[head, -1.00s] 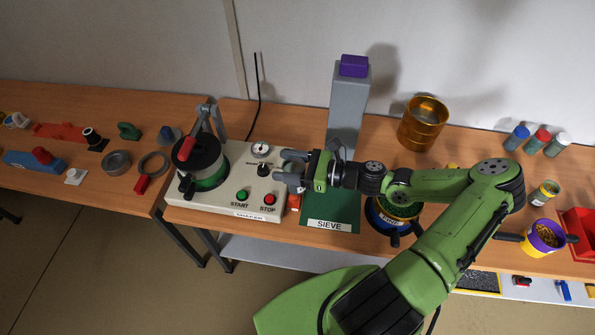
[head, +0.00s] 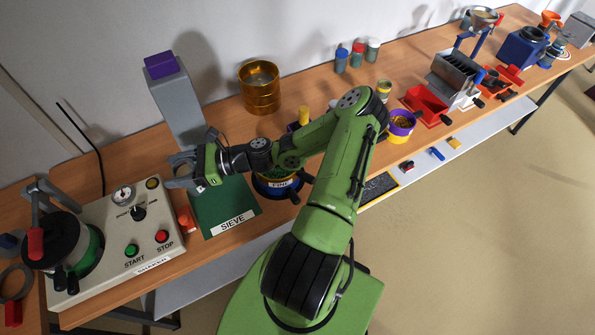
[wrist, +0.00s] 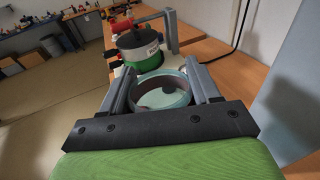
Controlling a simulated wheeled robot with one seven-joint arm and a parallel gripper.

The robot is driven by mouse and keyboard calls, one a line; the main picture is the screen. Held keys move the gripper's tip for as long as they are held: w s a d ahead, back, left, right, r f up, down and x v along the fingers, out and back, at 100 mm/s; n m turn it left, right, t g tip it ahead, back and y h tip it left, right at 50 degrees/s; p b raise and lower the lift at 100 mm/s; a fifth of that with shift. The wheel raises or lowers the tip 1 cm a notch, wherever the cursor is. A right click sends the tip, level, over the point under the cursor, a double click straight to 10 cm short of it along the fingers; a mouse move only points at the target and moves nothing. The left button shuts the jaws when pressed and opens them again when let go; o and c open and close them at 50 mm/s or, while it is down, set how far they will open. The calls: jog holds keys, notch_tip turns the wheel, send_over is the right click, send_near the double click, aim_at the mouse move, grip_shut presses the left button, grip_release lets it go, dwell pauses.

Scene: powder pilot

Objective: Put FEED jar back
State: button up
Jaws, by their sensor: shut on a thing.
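My gripper (wrist: 160,88) is shut on a clear, round jar (wrist: 162,101) with a pale teal rim and a dark band, seen between the fingers in the wrist view. I cannot read a FEED label on it. In the head view my gripper (head: 180,171) is held in the air beside the grey column, between the shaker (head: 118,240) and the green SIEVE base (head: 228,213). The held jar is hard to make out there.
A grey column (head: 180,105) with a purple top rises behind my gripper. The FINE pan (head: 277,184) is partly under my arm. A brass sieve (head: 260,88), several capped bottles (head: 357,55) and a purple-and-yellow cup (head: 400,124) stand to the right. Bare tabletop shows around them.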

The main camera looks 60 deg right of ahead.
jog(key=s+d+f+m+t+h+b, duration=0.1)
jog(key=s+d+f+m+h+b, duration=0.25)
jog(key=d, duration=0.55)
jog(key=s+d+m+t+h+b, duration=0.2)
jog(key=s+d+m+h, duration=0.25)
jog(key=d+h, duration=0.35)
jog(key=s+d+f+m+t+h+b, duration=0.1)
jog(key=s+d+f+m+h+b, duration=0.25)
jog(key=d, duration=0.65)
jog(key=s+d+m+g+h+b, duration=0.35)
jog(key=s+d+h, duration=0.4)
jog(key=s, duration=0.55)
jog(key=shift+m+y, duration=0.25)
jog(key=shift+m, duration=0.05)
jog(key=f+b, duration=0.1)
jog(key=f, duration=0.2)
jog(key=f+b, duration=0.1)
jog(key=f, duration=0.2)
jog(key=f+b, duration=0.1)
jog(key=f, duration=0.2)
jog(key=shift+d, duration=0.25)
jog(key=shift+f, duration=0.25)
jog(key=o, duration=1.3)
jog(key=shift+o, duration=0.8)
jog(key=shift+r, duration=0.15)
jog(key=p+v, duration=0.1)
jog(key=v, duration=1.1)
jog(key=shift+s+d, duration=0.1)
